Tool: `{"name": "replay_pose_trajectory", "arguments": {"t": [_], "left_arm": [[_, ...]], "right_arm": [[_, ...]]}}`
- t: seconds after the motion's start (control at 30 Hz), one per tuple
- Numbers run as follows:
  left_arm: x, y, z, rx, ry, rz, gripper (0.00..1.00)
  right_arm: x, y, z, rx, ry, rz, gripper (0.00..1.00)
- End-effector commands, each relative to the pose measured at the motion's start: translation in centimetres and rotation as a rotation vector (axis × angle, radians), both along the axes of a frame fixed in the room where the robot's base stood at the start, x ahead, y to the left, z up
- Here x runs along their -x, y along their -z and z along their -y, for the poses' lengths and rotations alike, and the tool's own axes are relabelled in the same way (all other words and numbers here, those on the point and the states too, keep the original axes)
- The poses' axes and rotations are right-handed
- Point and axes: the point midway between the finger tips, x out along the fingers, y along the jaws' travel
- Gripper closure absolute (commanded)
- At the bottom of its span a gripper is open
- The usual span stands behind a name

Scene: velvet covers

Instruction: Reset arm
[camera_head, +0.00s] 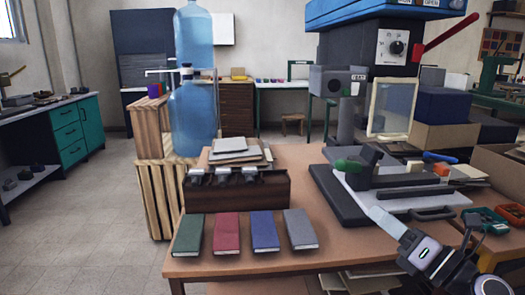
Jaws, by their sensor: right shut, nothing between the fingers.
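My right gripper (376,213) reaches in from the lower right corner of the head view. Its fingers are shut and empty, pointing up and left over the front right of the wooden table (345,246). It shows in front of the grey board of a cutting device (415,199); I cannot tell how far above the table it is. My left gripper is out of view. Four velvet-like covers or books lie in a row at the table's front left: green (188,235), red (227,233), blue (264,231) and grey (300,228).
A dark wooden block (237,193) with metal clamps stands behind the covers. A press with a red lever (450,34) rises at the back right. Crates (158,195) with blue water bottles (193,122) stand left; the floor there is clear.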

Motion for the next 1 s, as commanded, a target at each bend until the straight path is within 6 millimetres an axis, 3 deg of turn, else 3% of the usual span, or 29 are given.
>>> {"name": "replay_pose_trajectory", "arguments": {"t": [0.03, 0.17, 0.37, 0.5, 0.7, 0.8, 1.0], "left_arm": [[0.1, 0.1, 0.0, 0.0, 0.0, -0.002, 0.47], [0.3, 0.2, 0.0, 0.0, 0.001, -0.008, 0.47], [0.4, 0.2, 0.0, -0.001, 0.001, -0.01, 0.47], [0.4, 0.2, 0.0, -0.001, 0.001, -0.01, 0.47], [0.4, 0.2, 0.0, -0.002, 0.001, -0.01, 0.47], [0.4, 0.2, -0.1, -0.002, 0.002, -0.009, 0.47], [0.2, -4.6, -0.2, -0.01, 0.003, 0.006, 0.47]], "right_arm": [[0.7, 2.4, -0.5, -0.163, -0.003, -0.108, 1.0], [2.5, 7.9, -0.8, -0.566, 0.027, -0.375, 1.0], [7.2, 17.6, -0.9, -1.185, 0.159, -0.782, 1.0], [12.0, 24.3, -1.5, -1.593, 0.31, -1.031, 1.0], [19.4, 31.0, -3.1, -2.07, 0.547, -1.276, 1.0], [23.3, 33.5, -4.2, -2.283, 0.676, -1.363, 1.0], [23.4, 29.2, -3.8, -2.282, 0.678, -1.355, 1.0]]}}
